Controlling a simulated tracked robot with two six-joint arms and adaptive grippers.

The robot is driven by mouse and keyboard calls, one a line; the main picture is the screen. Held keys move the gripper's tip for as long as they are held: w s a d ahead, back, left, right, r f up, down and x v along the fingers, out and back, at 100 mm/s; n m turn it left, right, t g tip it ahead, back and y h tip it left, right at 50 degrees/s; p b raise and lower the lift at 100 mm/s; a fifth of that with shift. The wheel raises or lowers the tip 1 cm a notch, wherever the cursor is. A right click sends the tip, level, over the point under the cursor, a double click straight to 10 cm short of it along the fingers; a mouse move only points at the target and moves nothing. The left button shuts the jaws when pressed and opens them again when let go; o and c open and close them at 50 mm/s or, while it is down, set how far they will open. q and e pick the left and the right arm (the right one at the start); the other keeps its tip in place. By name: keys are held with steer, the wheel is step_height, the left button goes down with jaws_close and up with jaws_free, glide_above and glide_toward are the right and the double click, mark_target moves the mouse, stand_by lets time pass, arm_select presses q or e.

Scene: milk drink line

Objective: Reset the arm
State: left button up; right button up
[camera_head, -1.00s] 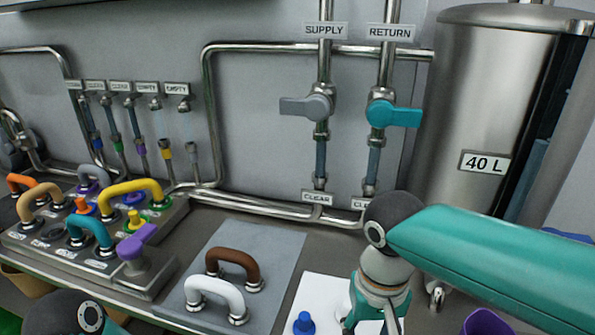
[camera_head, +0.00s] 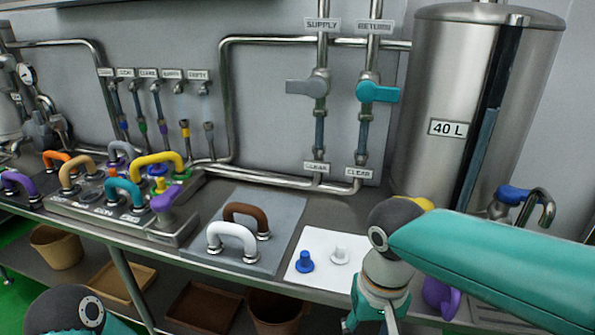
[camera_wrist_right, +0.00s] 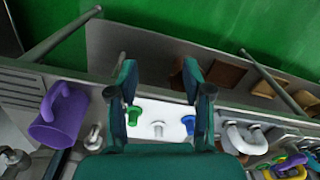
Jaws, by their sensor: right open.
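My right arm comes in from the right in the head view. Its gripper (camera_head: 376,322) hangs down in front of the counter's front edge, partly cut off by the bottom of the picture. In the right wrist view its two teal fingers (camera_wrist_right: 161,78) are spread apart with nothing held between them. Beyond the fingers is a white mat (camera_head: 312,275) with a blue plug (camera_head: 304,262) and a white plug (camera_head: 340,254). A green plug (camera_wrist_right: 133,114) also shows there in the right wrist view. Only a dark joint of my left arm shows at the bottom left; its gripper is out of view.
A purple mug (camera_wrist_right: 58,117) stands beside the mat. A grey plate (camera_head: 240,262) holds brown and white handles. A panel of coloured handles (camera_head: 150,238) is left; a steel 40 L tank (camera_head: 462,90) stands behind. Bins (camera_head: 57,247) sit below the counter.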

step_height(320, 180, down, 21)
steer(key=w+a+y, duration=0.1)
steer(key=a+y, duration=0.1)
steer(key=y, duration=0.1)
steer(key=s+d+f+m, duration=0.1)
steer(key=s+f, duration=0.4)
steer(key=f, duration=0.2)
steer(key=s+d+f+m, duration=0.1)
steer(key=s+f, duration=0.3)
steer(key=f, duration=0.4)
steer(key=shift+s+d+f+m+t+y+p, duration=0.15)
steer(key=shift+s+d+m+t+y+p, duration=0.2)
steer(key=shift+d, duration=0.25)
